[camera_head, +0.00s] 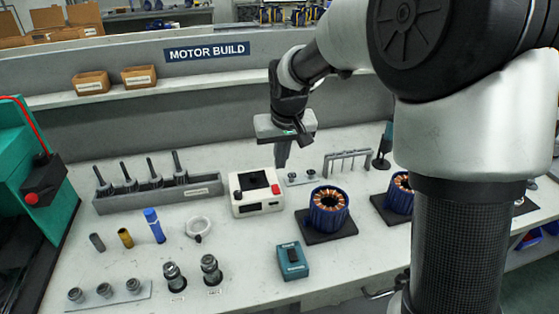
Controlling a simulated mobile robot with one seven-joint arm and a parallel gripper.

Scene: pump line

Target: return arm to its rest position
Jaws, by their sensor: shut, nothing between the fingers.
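My gripper (282,158) hangs from my arm over the back middle of the workbench (240,250). Its fingers point down and are closed together with nothing between them. It is just behind and above a white box with a dark square top (255,193) and left of a small plate with little knobs (301,178). Whether the fingertips touch anything cannot be told from this view. My arm's large links fill the right side and hide part of the bench there.
Blue motor stators (329,208) stand on dark pads to the right. A grey rack with upright tools (160,196) is at the left. A teal box (292,261), a white ring (198,228) and small cylinders stand in front. A shelf with cardboard boxes (139,77) runs behind.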

